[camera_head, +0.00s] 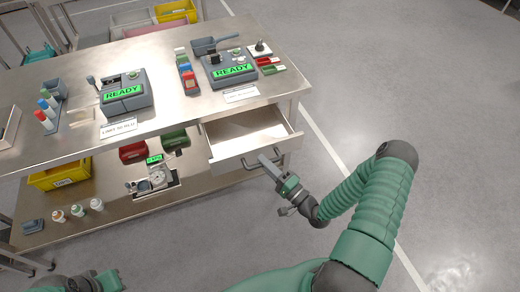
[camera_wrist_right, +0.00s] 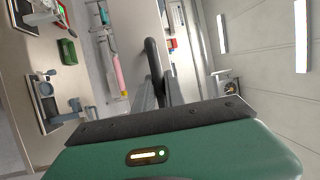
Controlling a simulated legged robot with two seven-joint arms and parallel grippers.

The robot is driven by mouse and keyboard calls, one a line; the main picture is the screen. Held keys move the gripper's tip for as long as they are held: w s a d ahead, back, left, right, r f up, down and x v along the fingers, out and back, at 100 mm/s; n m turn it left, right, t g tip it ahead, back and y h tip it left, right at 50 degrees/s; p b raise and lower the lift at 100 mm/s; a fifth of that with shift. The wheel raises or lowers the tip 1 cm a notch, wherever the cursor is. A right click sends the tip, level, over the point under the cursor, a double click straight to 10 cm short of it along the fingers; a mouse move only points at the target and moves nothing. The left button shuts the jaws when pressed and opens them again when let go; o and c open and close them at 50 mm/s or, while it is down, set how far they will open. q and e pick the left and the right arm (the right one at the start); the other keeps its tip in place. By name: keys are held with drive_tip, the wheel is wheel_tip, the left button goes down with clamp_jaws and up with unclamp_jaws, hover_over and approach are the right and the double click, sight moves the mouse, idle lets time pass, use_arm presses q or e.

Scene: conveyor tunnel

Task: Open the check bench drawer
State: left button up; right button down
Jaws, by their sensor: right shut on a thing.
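The check bench (camera_head: 60,83) has a steel top and a lower shelf. Its drawer (camera_head: 227,148) stands pulled out at the right end under the top, and its inside looks empty. My right gripper (camera_head: 268,162) is shut on the dark bar handle (camera_head: 251,166) at the drawer front. In the right wrist view the handle (camera_wrist_right: 153,60) runs between the two fingers (camera_wrist_right: 158,92). My left arm shows only in part at the bottom left of the head view; its fingertips cannot be made out.
Two devices with green READY screens (camera_head: 124,92) (camera_head: 232,71) stand on the bench top. Bottles (camera_head: 45,115) stand at the left. The lower shelf holds a yellow bin (camera_head: 60,177), a red bin (camera_head: 132,151) and a small device (camera_head: 150,182). The floor right of the bench is clear.

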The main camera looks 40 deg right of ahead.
drive_tip(key=shift+s+a+f, duration=0.1)
drive_tip(key=shift+s+a, duration=0.15)
drive_tip(key=shift+s, duration=0.4)
drive_tip(key=shift+s+a+f, duration=0.1)
drive_tip(key=shift+s+a, duration=0.15)
drive_tip(key=shift+s, duration=0.35)
drive_tip(key=c, duration=1.6)
unclamp_jaws()
drive_tip(key=shift+c, duration=0.2)
drive_tip(key=shift+o, duration=1.2)
drive_tip(key=shift+w, duration=0.15)
drive_tip(key=shift+r, duration=0.1)
